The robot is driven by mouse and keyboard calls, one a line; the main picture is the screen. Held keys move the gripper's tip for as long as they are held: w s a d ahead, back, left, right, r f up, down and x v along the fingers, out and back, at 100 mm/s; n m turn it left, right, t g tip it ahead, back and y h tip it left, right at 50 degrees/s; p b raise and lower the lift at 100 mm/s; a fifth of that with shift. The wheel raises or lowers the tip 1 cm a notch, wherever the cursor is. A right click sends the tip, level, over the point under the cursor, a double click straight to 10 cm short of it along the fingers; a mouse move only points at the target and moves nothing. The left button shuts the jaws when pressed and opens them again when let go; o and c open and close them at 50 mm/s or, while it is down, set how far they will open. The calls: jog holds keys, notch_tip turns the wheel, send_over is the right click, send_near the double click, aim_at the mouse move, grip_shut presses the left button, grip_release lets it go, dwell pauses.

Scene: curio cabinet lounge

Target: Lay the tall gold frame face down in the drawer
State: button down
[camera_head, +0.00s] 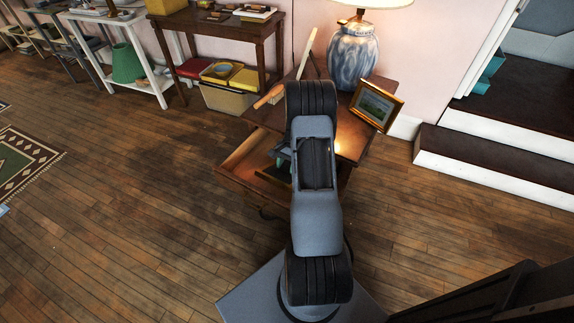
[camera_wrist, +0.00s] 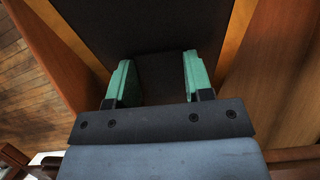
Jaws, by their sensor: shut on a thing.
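The tall gold frame (camera_wrist: 239,36) shows in the wrist view as a dark backing panel between two gold edges, its back toward the camera. It appears to lie face down, within or just over the open drawer (camera_wrist: 283,75). My gripper (camera_wrist: 158,82) has its green fingers on either side of a dark piece at the back of the frame and is shut on it. In the head view the open drawer (camera_head: 236,157) sticks out of the side table. My arm hides most of the frame and the gripper there. Whether the frame touches the drawer floor cannot be told.
A smaller gold-framed picture (camera_head: 376,105) stands on the side table (camera_head: 352,144), near a blue-and-white lamp (camera_head: 353,55). A brown, stick-like item (camera_head: 269,96) is at the table's left edge. White-edged steps (camera_head: 490,160) are at right.

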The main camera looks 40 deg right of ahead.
jog(key=shift+f+b, duration=0.35)
jog(key=shift+f, duration=0.3)
jog(key=shift+c, duration=2.2)
grip_release()
jog(key=p+v, duration=0.3)
jog(key=v, duration=1)
jog(key=shift+r, duration=0.4)
jog(key=shift+s+a+f+n, duration=0.15)
jog(key=shift+s+f+n, duration=0.55)
jog(key=shift+f, duration=0.25)
jog(key=s+a+r+n+t+h+p, duration=0.1)
jog(key=s+a+r+n+p, duration=0.3)
jog(key=r, duration=0.9)
jog(key=s+a+r+n+t+h+p, duration=0.1)
jog(key=s+a+r+n+p, duration=0.3)
jog(key=a+r+p, duration=0.5)
jog(key=s+a+r+n+t+h+p, duration=0.2)
jog(key=s+a+r+p, duration=0.4)
jog(key=a+r, duration=0.9)
notch_tip(320, 180, up, 2)
jog(key=n+t+p, duration=0.1)
jog(key=n, duration=0.1)
jog(key=shift+n+p, duration=0.35)
jog(key=shift+n, duration=0.05)
